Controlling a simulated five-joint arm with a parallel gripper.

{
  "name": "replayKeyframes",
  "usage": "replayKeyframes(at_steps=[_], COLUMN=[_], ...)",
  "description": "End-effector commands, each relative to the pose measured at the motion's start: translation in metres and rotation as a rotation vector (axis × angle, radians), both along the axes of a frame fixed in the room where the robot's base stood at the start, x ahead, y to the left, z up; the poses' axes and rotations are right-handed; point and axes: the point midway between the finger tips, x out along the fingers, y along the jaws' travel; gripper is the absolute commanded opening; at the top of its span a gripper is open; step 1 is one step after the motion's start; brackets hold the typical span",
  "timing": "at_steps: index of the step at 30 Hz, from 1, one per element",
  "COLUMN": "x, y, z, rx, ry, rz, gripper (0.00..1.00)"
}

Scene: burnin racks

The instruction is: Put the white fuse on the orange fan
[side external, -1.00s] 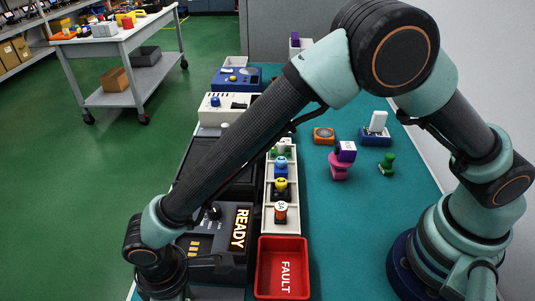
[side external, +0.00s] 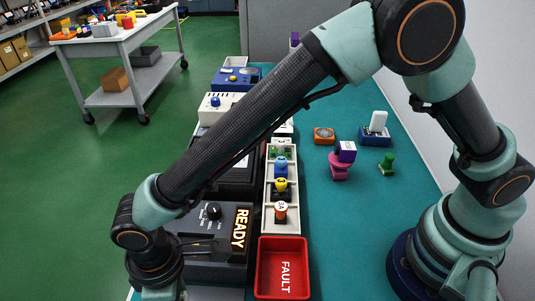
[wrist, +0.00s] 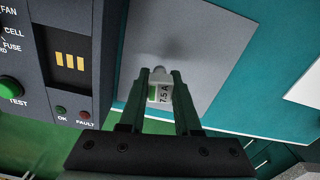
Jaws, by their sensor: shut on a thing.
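In the wrist view my gripper (wrist: 160,75) is shut on a small pale fuse (wrist: 159,92) with a "7.5 A" label and a green patch. It is over a grey surface beside the dark test unit. In the side view the fingers and the fuse are not visible; only my wrist shows at the lower left. The orange fan (side external: 324,134) is a small square block with a round grey centre, lying on the teal bench top right of my forearm, far from my gripper. Its top looks clear.
The test unit (side external: 237,267) reads "READY". A cream rack (side external: 267,208) holds several parts; a red FAULT bin (side external: 263,287) stands before it. Near the fan are a pink stand with a purple block (side external: 346,151), a blue base with a white piece (side external: 378,122) and a green peg (side external: 387,166).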

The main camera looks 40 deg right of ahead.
Motion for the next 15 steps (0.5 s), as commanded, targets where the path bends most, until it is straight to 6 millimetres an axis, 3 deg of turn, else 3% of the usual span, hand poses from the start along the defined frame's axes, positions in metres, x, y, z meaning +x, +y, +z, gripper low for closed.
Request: replayKeyframes(at_steps=[9, 15], x=[0.001, 0.001], y=[0.001, 0.001], z=[0.091, 0.135], rx=[0.007, 0.005], ry=[-0.005, -0.003], rz=[0.000, 0.000], gripper=[0.00, 0.00])
